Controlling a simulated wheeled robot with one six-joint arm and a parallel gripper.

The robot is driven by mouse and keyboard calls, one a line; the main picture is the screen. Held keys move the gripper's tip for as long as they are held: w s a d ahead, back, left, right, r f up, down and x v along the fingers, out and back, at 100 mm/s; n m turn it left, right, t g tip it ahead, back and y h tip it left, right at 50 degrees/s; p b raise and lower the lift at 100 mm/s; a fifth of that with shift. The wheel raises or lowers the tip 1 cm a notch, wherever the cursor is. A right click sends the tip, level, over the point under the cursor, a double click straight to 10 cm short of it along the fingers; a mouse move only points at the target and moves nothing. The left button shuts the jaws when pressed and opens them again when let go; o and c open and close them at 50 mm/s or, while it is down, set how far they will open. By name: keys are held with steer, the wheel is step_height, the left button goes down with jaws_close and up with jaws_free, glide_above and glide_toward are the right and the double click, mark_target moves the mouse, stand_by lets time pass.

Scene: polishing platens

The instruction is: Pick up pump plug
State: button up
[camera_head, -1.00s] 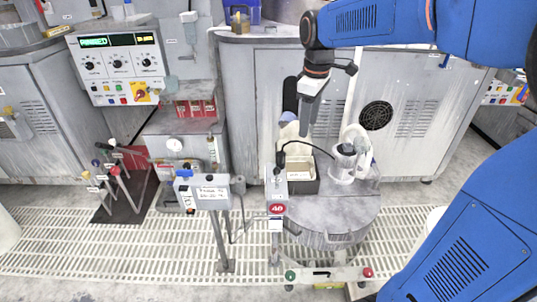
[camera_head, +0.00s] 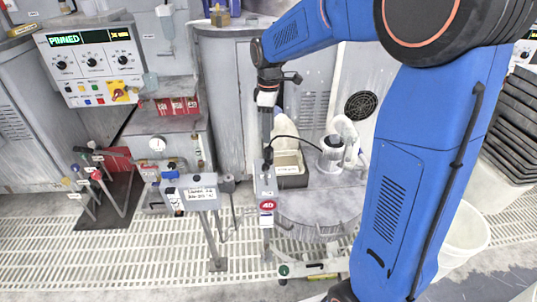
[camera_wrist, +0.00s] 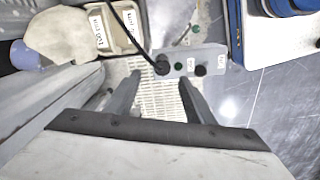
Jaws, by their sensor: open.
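The black pump plug (camera_wrist: 162,65) sits at the left end of the top of a small grey socket box (camera_wrist: 203,58), with a black cable curving up from it in the wrist view. My gripper (camera_wrist: 160,84) is open, its two fingers on either side of the plug's line with a gap between them. The plug lies just beyond the fingertips; I cannot tell whether they touch it. In the head view my gripper (camera_head: 267,150) points down above the grey box (camera_head: 266,185) marked 40, and the plug is largely hidden there.
A round grey cart (camera_head: 320,205) carries a pale bin (camera_head: 288,165) and a white pump-like unit (camera_head: 338,155). A sign box on a post (camera_head: 198,193) stands to the left. White grating (camera_head: 120,250) covers the floor.

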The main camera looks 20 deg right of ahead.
mark_target(269, 148)
steer(key=f, duration=0.9)
steer(key=shift+s, duration=0.25)
steer(key=shift+r, duration=0.1)
steer(key=c, duration=1.2)
